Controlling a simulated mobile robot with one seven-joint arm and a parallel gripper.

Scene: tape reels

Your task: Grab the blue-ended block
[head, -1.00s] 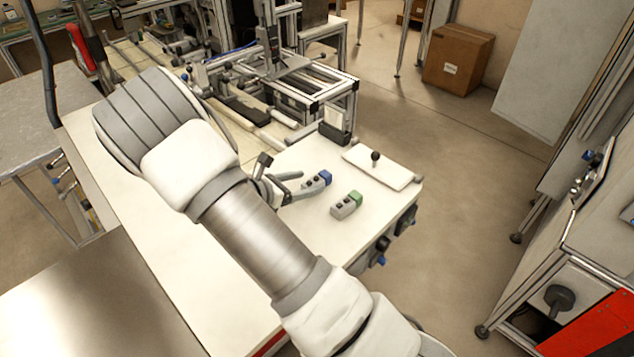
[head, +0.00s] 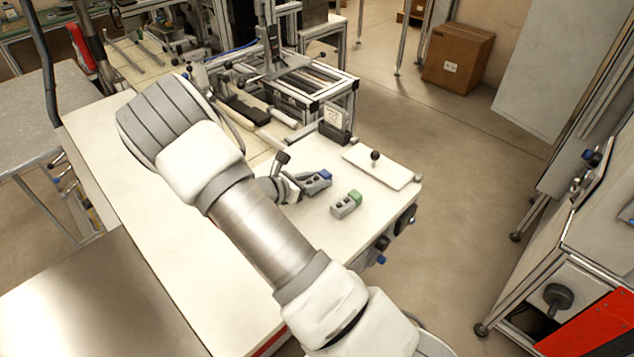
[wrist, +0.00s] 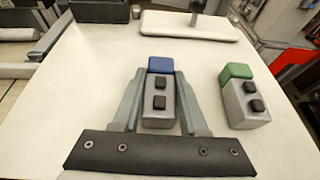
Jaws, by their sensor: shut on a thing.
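The blue-ended block (wrist: 160,98) is a grey block with two black buttons and a blue far end. In the wrist view it lies between the two fingers of my gripper (wrist: 158,100), one finger along each long side. My gripper is shut on it. In the head view the blue-ended block (head: 318,182) is at the tip of my gripper (head: 303,186), low at the white table top. I cannot tell whether it touches the table. A similar green-ended block (wrist: 242,98) lies to its right, apart from my gripper; it also shows in the head view (head: 346,205).
A white plate with a black knob (head: 376,168) lies behind the blocks, near the table's right edge. A dark holder with a white card (head: 334,125) and an aluminium frame (head: 310,90) stand at the back. The table's front right is clear.

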